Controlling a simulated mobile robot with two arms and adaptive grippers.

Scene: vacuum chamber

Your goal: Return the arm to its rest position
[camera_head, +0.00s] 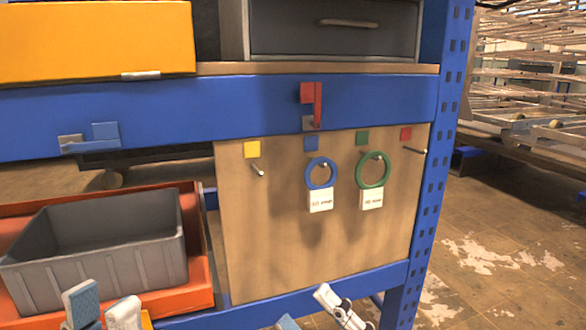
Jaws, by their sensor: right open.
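My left gripper (104,306) shows at the bottom left edge, in front of the grey bin. Its two fingertips stand apart with nothing seen between them. My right gripper (309,308) shows at the bottom middle, below the wooden board (280,240) and in front of the lower blue beam. Its fingers are apart and no object shows between them. The rest of both arms lies below the picture.
A blue ring (308,180) and a green ring (361,180), each with a white tag, hang on board pegs. A grey bin (150,225) sits in an orange tray (196,240). A blue post (430,170) stands right; open floor (510,215) lies beyond it.

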